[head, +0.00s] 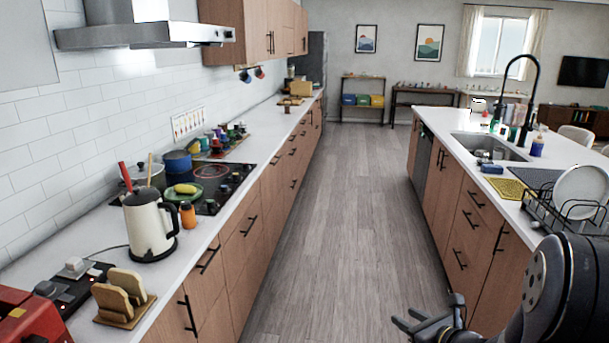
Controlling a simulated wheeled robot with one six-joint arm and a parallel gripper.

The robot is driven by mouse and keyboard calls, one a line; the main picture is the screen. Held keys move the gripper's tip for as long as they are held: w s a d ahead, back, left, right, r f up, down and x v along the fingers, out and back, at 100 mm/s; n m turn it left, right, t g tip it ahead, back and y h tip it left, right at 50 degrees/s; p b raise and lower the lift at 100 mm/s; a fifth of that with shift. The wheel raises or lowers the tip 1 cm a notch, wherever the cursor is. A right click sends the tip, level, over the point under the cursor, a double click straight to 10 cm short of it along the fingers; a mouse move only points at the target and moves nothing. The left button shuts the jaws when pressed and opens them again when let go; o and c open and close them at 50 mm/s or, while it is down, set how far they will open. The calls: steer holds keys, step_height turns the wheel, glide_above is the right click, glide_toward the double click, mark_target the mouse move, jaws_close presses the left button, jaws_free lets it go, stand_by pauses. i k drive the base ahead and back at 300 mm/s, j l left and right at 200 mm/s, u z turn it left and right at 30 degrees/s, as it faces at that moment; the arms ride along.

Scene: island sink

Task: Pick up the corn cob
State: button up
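A small yellow corn cob (185,188) appears to lie on a green plate (205,192), on the front part of the black cooktop on the left counter. It is small in this view, so its fine detail does not show. My gripper (404,318) is at the lower right, over the aisle floor in the picture. Its fingers look spread, with nothing visible between them. It is far from the corn cob and apart from both counters.
Near the plate stand an orange bottle (187,215), a cream kettle (150,227), a steel pot (146,176) and a blue pot (177,162). A dish rack (560,218) is on the right island. The aisle floor (335,210) is clear.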

mark_target(179, 188)
steer(key=i+u, duration=0.15)
steer(key=i, duration=0.4)
steer(key=i+l+u, duration=0.1)
steer(key=i, duration=0.45)
steer(key=i+l+u, duration=0.15)
steer(key=i, duration=0.4)
steer(key=i+j+u, duration=0.15)
steer(key=i+u, duration=0.25)
steer(key=i+j+u, duration=0.1)
steer(key=u, duration=0.3)
steer(key=i+l+u, duration=0.1)
steer(key=i+u, duration=0.3)
steer(key=i+l+u, duration=0.15)
steer(key=i+u, duration=0.2)
steer(key=i+j+z, duration=0.2)
steer(key=i+l, duration=0.1)
